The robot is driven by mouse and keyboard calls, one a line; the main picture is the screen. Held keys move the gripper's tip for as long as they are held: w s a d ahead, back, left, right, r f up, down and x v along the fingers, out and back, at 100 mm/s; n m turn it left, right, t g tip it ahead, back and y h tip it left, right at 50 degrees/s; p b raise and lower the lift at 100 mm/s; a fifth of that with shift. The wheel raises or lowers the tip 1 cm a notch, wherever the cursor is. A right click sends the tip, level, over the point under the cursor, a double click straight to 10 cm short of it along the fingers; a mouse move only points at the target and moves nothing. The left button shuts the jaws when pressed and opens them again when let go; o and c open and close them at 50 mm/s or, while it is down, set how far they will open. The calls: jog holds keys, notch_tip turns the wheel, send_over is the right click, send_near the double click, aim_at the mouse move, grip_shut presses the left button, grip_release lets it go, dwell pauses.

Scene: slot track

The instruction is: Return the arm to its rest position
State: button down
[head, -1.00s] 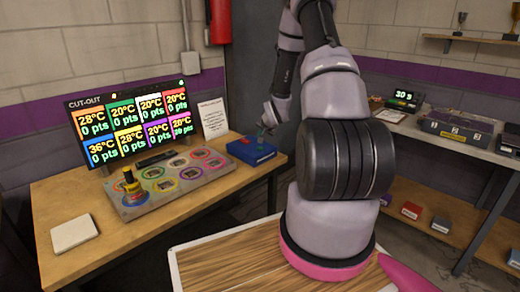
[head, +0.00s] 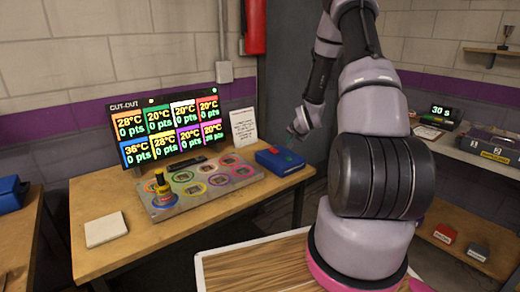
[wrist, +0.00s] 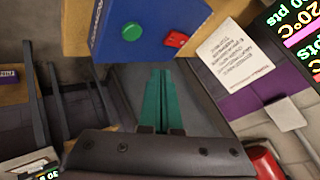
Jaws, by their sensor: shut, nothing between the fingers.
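My arm rises on the right of the head view and bends over to the far side of the bench. My gripper (head: 288,143) is small there, near the blue box (head: 280,161) and apart from it as far as I can tell. In the wrist view the green fingers of my gripper (wrist: 158,84) lie side by side, shut and empty. The blue box (wrist: 150,12) is beyond the fingertips, with a green button (wrist: 132,32) and a red button (wrist: 176,39) on its face.
A shelf with a timer (head: 440,114) stands right. A red cylinder (head: 255,25) hangs on the wall.

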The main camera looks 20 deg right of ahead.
jog(key=shift+r, duration=0.1)
jog(key=s+a+r+n, duration=0.1)
jog(key=s+a+r, duration=0.15)
jog(key=r, duration=0.55)
jog(key=s+a+r+n+g, duration=0.15)
jog(key=s+r, duration=0.25)
jog(key=r, duration=0.4)
jog(key=s+a+r+t, duration=0.1)
jog(key=s+a+r, duration=0.25)
jog(key=r, duration=0.45)
jog(key=s+a+r+n+y, duration=0.1)
jog(key=s+a+r, duration=0.2)
jog(key=s, duration=0.5)
jog(key=s+a+r+n+g, duration=0.1)
jog(key=s+a+r, duration=0.3)
jog(key=s, duration=0.5)
jog(key=s+a+r+n+y, duration=0.1)
jog(key=s+a+r, duration=0.2)
jog(key=s, duration=0.5)
jog(key=shift+s+a+r+y, duration=0.25)
jog(key=shift+s+r+y, duration=0.1)
jog(key=shift+r, duration=0.4)
